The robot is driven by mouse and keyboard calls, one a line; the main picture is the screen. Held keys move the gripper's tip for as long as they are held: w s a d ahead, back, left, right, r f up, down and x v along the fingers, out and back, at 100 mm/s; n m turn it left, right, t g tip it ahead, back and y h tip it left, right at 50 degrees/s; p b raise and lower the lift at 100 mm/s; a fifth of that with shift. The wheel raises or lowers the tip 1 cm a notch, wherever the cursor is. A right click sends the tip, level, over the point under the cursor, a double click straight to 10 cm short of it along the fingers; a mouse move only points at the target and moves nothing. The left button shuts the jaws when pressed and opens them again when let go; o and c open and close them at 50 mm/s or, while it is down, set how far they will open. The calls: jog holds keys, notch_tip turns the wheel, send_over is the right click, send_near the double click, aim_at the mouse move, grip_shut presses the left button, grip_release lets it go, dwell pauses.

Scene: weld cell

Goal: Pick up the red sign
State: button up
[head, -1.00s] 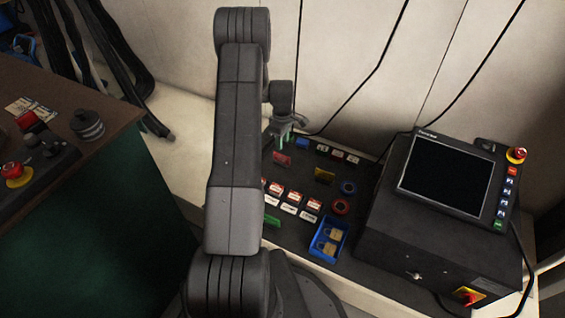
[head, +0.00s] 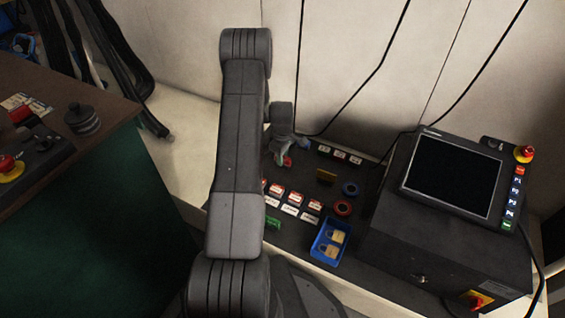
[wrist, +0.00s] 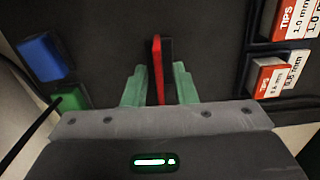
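The red sign (wrist: 157,72) is a thin upright plate, seen nearly edge-on in the wrist view with a dark strip along its right side. My gripper (wrist: 160,78) has its two green fingers on either side of the sign, with narrow gaps showing, so it is open around it and not clamped. In the head view my gripper (head: 279,155) is low over the dark mat, and a small part of the red sign (head: 287,161) shows at the fingers. The rest of the sign is hidden there.
A blue block (wrist: 44,57) and a green block (wrist: 70,103) lie left in the wrist view; tip boxes (wrist: 272,78) stand right.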

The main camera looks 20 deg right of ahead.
grip_shut()
